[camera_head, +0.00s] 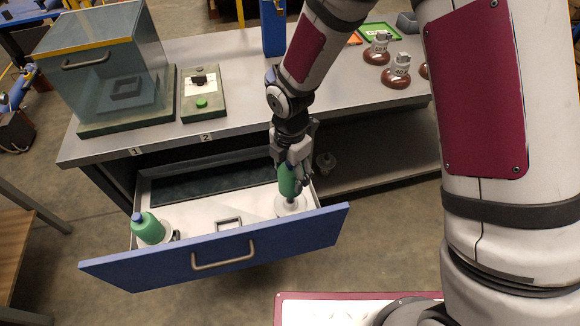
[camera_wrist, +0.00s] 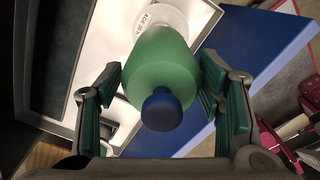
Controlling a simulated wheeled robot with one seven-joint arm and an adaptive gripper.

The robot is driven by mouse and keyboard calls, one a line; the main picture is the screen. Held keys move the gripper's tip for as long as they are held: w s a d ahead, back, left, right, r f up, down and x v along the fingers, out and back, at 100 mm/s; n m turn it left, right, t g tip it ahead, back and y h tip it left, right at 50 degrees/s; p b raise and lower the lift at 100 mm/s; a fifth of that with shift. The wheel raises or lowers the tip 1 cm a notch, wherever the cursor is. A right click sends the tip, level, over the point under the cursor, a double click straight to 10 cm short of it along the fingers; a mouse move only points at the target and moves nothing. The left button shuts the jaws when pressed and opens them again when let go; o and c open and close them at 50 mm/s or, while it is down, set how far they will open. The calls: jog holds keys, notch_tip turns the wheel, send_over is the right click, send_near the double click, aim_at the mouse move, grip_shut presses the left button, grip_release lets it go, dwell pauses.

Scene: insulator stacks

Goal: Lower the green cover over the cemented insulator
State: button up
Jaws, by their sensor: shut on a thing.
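My gripper (camera_head: 296,165) reaches down into the right side of the open drawer and is shut on a green rounded piece with a blue knob (camera_wrist: 160,70). Its fingers flank the piece in the wrist view. The green piece is upright, just above or on a white round part with printed lettering (camera_wrist: 158,17); I cannot tell whether they touch. Brown insulators with grey caps (camera_head: 397,75) stand at the bench's right. Which one is cemented does not show.
The open drawer (camera_head: 215,262) has a blue front, a handle and a dark recess. A tinted see-through hood (camera_head: 104,60) stands on a green base at the bench's left. A small green board (camera_head: 203,104) lies beside it. A blue upright block (camera_head: 273,28) stands behind my arm.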

jog(key=shift+w+f+b, duration=0.1)
jog(key=shift+f+b, duration=2.85)
jog(key=shift+f, duration=1.5)
jog(key=o, duration=1.2)
